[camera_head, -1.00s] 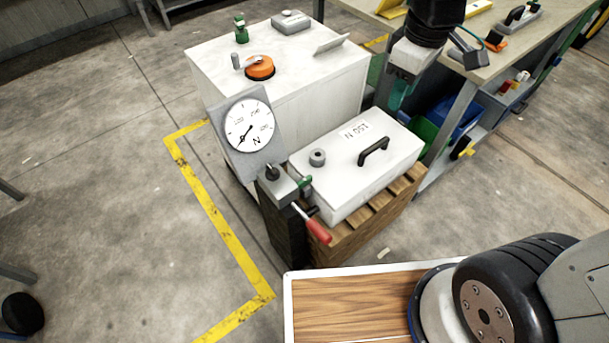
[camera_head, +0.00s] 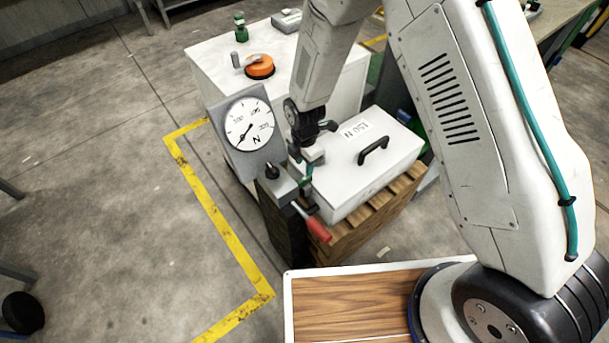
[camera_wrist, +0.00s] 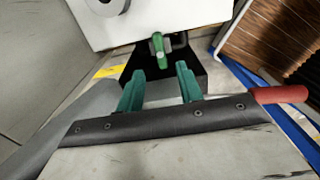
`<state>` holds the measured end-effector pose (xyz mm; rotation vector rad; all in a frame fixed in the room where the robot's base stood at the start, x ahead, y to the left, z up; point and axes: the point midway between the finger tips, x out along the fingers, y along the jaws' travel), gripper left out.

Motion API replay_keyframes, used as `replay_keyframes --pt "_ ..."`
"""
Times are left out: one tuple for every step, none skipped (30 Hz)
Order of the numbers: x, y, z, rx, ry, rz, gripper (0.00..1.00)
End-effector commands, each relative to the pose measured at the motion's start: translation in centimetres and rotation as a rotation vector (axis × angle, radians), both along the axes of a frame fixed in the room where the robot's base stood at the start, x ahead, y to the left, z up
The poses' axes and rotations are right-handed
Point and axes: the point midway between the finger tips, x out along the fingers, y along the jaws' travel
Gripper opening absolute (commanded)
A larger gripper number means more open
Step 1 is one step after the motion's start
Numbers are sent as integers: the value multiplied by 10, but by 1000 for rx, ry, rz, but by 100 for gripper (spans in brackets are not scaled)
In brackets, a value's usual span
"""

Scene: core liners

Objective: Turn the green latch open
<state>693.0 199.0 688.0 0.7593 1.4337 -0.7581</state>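The green latch (camera_wrist: 159,50) shows in the wrist view as a small green lever on a dark block, just beyond my fingertips and roughly in line with the gap between them. In the head view a green part (camera_head: 305,185) shows at the near left edge of the white box (camera_head: 345,190), partly hidden by my gripper. My gripper (camera_wrist: 159,75) has two teal fingers spread apart with nothing between them. It also shows in the head view (camera_head: 306,172), pointing down just above the latch area. I cannot tell whether a finger touches the latch.
A red-handled lever (camera_head: 318,230) sticks out close by, and its red grip (camera_wrist: 280,94) is at the right in the wrist view. A round dial gauge (camera_head: 249,124) stands left of my gripper. The white box's lid has a black handle (camera_head: 373,150).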

Motion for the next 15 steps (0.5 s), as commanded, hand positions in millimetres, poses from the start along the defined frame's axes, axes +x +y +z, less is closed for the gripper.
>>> replay_keyframes --pt "-1 0 -8 -1 2 1 36" --pt "-1 0 -12 -2 2 0 36" --pt "-1 -1 -18 -2 3 0 36" --pt "-1 -1 -24 -2 5 -1 36" --pt "-1 -1 -29 -1 4 -1 36" --pt "-1 -1 -35 -2 3 -1 36" --pt "-1 -1 -40 -1 4 -2 36" --pt "-1 -1 -45 -2 3 -2 36" --pt "-1 -1 -50 -2 2 -2 36" --pt "-1 -1 -54 -2 2 -2 36" --pt "-1 -1 -58 -1 2 -2 36" --pt "-1 -1 -62 -2 2 -3 36" --pt "-1 -1 -64 -2 2 -3 36" --pt "-1 -1 -66 -2 2 -3 36" --pt "0 -1 -68 -1 2 -3 36"
